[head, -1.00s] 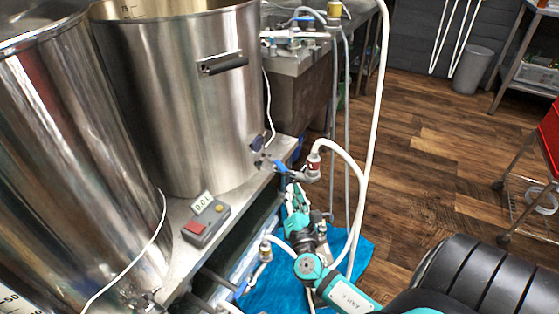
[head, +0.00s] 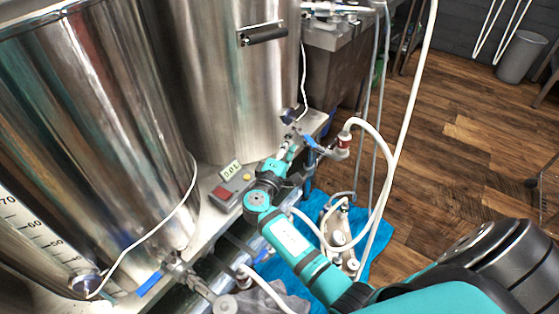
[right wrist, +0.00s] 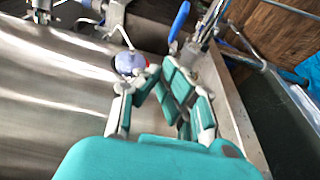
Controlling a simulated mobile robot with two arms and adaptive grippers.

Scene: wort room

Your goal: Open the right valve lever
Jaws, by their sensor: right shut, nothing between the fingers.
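The right valve's blue lever (head: 311,142) is on the outlet of the right steel kettle (head: 215,90), beside the white hose fitting. In the right wrist view the blue lever (right wrist: 180,20) stands beyond the fingertips, up and right of them. My right gripper (head: 290,148) is shut and empty, just left of the lever and close to the kettle wall. In the right wrist view its fingers (right wrist: 160,76) come together with a small gap of view to the lever. I cannot tell whether they touch any valve part. My left gripper is not in view.
A round dial (head: 288,115) sits on the kettle near the valve. A digital box (head: 230,190) stands on the steel bench left of my gripper. The left kettle (head: 90,130) has another blue lever (head: 148,284). A white hose (head: 385,165) loops at the right.

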